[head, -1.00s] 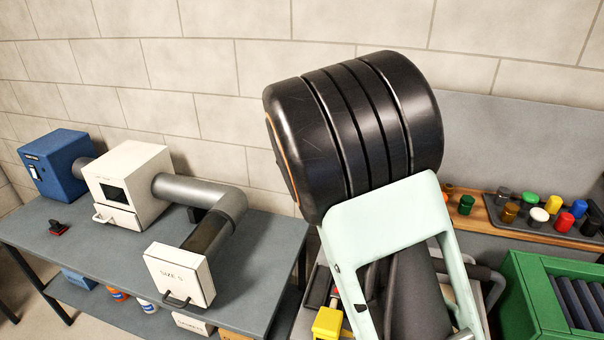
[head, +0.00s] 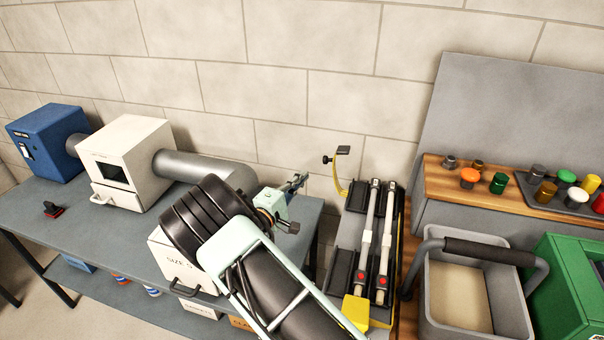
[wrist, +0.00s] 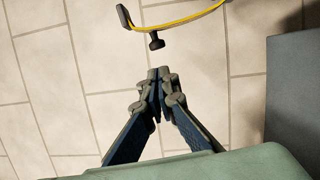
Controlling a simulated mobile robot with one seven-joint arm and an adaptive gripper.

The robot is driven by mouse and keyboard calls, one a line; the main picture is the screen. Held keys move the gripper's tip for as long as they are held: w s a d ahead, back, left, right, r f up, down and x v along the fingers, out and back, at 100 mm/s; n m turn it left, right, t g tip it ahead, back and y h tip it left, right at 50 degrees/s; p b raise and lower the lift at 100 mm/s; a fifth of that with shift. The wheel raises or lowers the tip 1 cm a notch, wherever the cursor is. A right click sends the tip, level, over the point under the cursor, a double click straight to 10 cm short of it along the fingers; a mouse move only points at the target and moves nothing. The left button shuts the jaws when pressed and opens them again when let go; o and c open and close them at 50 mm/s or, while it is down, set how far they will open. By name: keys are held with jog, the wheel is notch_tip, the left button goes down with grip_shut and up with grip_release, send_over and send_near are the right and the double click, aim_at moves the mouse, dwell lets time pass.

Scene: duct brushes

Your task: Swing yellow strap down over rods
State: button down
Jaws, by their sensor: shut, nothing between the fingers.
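The yellow strap (head: 338,179) stands up from the far left side of the rod rack (head: 350,234), swung up off the rods, with a black pad and a dark knob at its upper end. Two pale rods (head: 364,240) with red marks lie side by side in the rack. My gripper (head: 301,179) is left of the strap, apart from it, fingers together and empty. In the wrist view the strap (wrist: 182,20) curves across the top, beyond the closed fingertips (wrist: 158,73). The rods are not visible in the wrist view.
A grey bin (head: 465,290) with a dark handle stands right of the rack, beside a green box (head: 565,290). Coloured caps (head: 499,182) sit on a wooden shelf behind. A white box and pipe (head: 195,166) occupy the left bench. Brick wall stands close behind the strap.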

jog(key=p+x, duration=0.1)
jog(key=x, duration=0.7)
jog(key=shift+d, duration=0.1)
